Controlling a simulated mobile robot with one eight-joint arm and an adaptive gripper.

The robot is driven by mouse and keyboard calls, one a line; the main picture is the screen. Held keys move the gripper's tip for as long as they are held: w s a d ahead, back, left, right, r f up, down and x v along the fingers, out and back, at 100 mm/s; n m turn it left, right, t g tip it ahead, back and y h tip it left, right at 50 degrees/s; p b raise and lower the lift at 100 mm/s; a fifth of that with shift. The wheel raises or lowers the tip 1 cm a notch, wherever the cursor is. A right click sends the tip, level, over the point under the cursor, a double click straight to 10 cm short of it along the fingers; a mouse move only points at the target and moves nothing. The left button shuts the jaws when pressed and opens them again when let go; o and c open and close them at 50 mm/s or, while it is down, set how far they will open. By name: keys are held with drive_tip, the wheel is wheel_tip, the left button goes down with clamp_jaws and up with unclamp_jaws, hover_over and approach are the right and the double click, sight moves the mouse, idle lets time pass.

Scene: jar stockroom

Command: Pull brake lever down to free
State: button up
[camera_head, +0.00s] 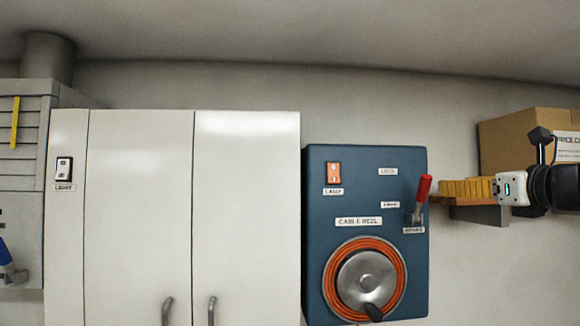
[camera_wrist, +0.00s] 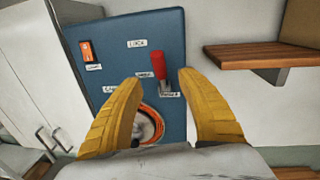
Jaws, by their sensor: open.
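The brake lever has a red grip (camera_head: 424,188) on a grey pivot at the right side of the blue cable reel panel (camera_head: 318,225). The lever stands up, leaning a little right in the head view. A LOCK label is above it, a smaller label, seemingly FREE, lies left of it, and a brake label is below. My gripper (camera_head: 440,190) has yellow fingers pointing left, just right of the lever. In the wrist view my gripper (camera_wrist: 158,76) is open, and the red grip (camera_wrist: 159,66) shows between and beyond the fingertips. I see no clear contact.
The panel also has an orange lamp switch (camera_head: 334,173) and a cable reel with orange cable (camera_head: 330,285). A wooden shelf (camera_wrist: 250,56) is right of the panel, with a cardboard box (camera_head: 505,130) above it. White cabinet doors (camera_head: 245,210) are at left.

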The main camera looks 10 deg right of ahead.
sight(429, 186)
drive_tip(key=w, duration=0.3)
drive_tip(key=w+a+p, duration=0.1)
drive_tip(key=w, duration=0.3)
drive_tip(key=w+p, duration=0.1)
drive_tip(key=w, duration=0.2)
drive_tip(key=shift+w+a, duration=0.25)
drive_tip(key=shift+w, duration=0.1)
drive_tip(key=shift+s, duration=0.1)
clamp_jaws()
